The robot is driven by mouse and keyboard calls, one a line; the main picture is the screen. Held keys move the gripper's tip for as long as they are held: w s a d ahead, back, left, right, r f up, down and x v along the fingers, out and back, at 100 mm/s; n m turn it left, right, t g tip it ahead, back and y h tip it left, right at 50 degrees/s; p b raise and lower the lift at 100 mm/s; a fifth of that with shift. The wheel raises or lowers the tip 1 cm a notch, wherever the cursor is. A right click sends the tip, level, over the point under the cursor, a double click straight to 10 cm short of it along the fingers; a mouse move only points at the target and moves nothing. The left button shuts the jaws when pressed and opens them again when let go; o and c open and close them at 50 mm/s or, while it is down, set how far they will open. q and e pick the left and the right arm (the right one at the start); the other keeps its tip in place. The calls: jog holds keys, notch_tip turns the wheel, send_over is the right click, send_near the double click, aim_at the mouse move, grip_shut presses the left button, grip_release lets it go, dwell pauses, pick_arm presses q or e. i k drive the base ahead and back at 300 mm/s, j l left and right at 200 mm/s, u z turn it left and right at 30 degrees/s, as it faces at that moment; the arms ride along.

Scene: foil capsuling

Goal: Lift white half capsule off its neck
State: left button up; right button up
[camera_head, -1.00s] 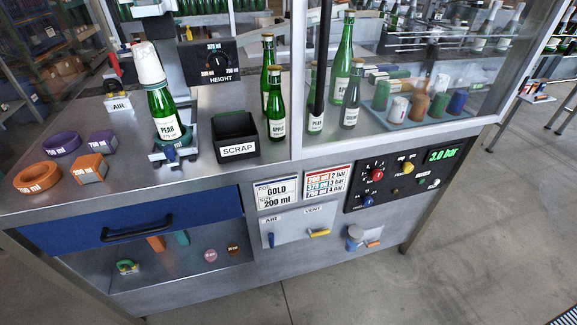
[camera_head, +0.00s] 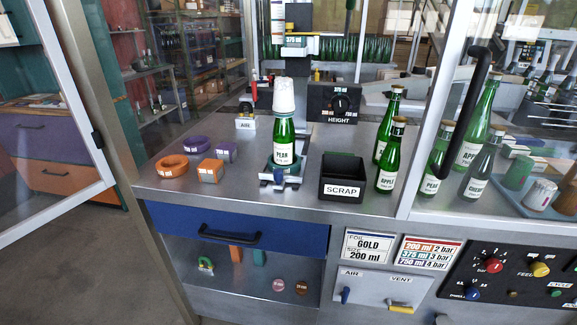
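The white half capsule (camera_head: 284,95) sits over the neck of a green pear bottle (camera_head: 284,140). The bottle stands upright in a holder (camera_head: 280,178) on the metal bench, under the height-adjusted machine head (camera_head: 298,45). Neither of my grippers shows in the head view, so nothing of mine is seen touching the capsule or bottle.
A black scrap bin (camera_head: 342,178) stands just right of the bottle, with green apple bottles (camera_head: 387,170) beyond it. Orange (camera_head: 172,166) and purple (camera_head: 195,144) rings and blocks lie to the left. An open framed glass door (camera_head: 98,140) stands at far left.

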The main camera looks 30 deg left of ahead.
aim_at(283, 106)
jog(key=i+l+u, duration=0.15)
jog(key=l+u, duration=0.25)
jog(key=l, duration=0.25)
jog(key=i+l+u, duration=0.1)
jog(key=l+u, duration=0.25)
jog(key=l, duration=0.3)
jog(key=l+u, duration=0.4)
jog(key=l, duration=0.25)
